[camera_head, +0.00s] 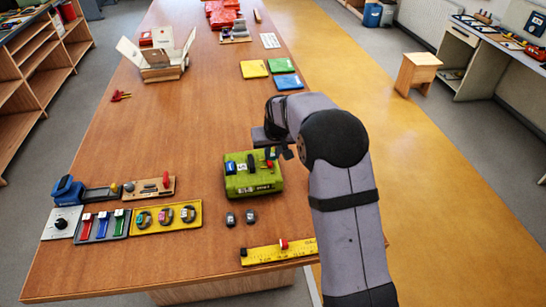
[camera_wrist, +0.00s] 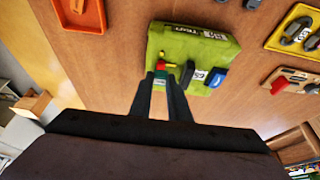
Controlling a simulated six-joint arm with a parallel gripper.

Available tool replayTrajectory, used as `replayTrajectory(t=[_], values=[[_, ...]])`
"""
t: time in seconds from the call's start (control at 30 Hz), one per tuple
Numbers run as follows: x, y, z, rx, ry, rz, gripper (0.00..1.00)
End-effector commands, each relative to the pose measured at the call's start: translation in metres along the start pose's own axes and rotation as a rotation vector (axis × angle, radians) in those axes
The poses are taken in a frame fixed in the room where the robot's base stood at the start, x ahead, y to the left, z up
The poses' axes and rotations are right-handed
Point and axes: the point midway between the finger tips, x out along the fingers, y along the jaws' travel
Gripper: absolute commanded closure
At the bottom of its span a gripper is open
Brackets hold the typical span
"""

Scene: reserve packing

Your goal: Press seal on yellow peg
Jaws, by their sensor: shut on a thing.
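A lime-green case (camera_head: 265,184) stands on the wooden table, and it also shows in the wrist view (camera_wrist: 222,48). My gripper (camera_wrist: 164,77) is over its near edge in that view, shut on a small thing. Only a green sliver of this thing shows between the fingers, and I take it to be the seal (camera_wrist: 160,84). A small yellow peg (camera_wrist: 161,66) with a red part beside it shows right at the fingertips; whether it touches the seal is unclear. In the head view my gripper (camera_head: 273,154) is low over the case's right side.
On the case are a dark block, a white numbered tag (camera_wrist: 201,76) and a blue block (camera_wrist: 214,78). Two grey pieces (camera_head: 240,218) and a yellow ruler (camera_head: 275,253) lie in front. Trays with coloured parts (camera_head: 166,230) stand at left. The table's middle (camera_head: 170,125) is clear.

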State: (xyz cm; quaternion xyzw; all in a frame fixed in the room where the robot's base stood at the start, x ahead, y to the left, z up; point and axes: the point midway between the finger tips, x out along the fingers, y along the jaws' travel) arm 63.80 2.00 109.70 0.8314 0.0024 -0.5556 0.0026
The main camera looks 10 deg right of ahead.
Motion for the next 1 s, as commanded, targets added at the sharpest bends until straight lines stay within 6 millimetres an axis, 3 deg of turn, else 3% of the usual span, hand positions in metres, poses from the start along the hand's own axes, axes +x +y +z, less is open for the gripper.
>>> replayTrajectory(t=[0.37,1.0], values=[[0.008,0.0,0.004,0.001,0.001,0.0,1.0],[0.047,0.0,0.02,0.001,0.001,0.0,1.0]])
